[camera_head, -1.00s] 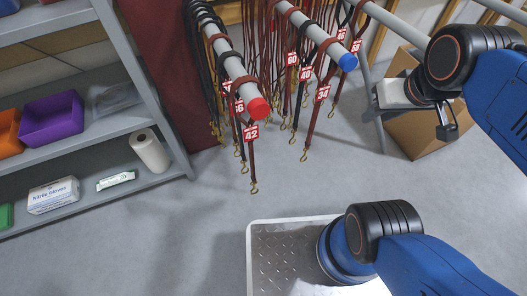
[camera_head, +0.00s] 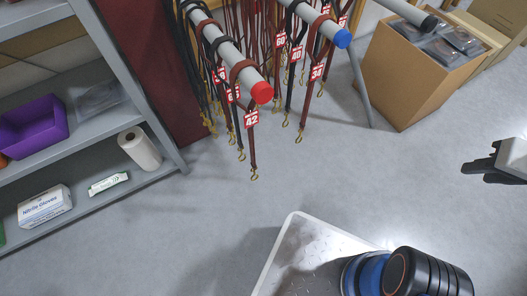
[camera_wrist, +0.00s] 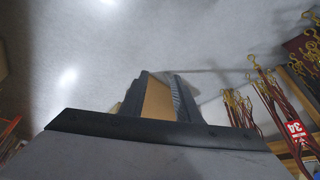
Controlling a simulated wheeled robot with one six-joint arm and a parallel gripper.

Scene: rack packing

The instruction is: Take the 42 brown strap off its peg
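The brown strap with the red 42 tag (camera_head: 251,118) hangs from the peg with the red cap (camera_head: 262,93), its loop around the peg just behind the cap. It is the frontmost strap there, and its brass clip (camera_head: 254,174) hangs free above the floor. My gripper (camera_head: 476,160) is at the right edge of the head view, well apart from the strap, with nothing held. In the wrist view a gap shows between the two dark fingers (camera_wrist: 160,88). The 42 strap cannot be made out in that view.
Other tagged straps hang close behind on the same peg and on the blue-capped peg (camera_head: 342,38) to the right. A grey shelf (camera_head: 150,95) stands left. A cardboard box (camera_head: 405,95) stands right. Open floor lies between strap and gripper.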

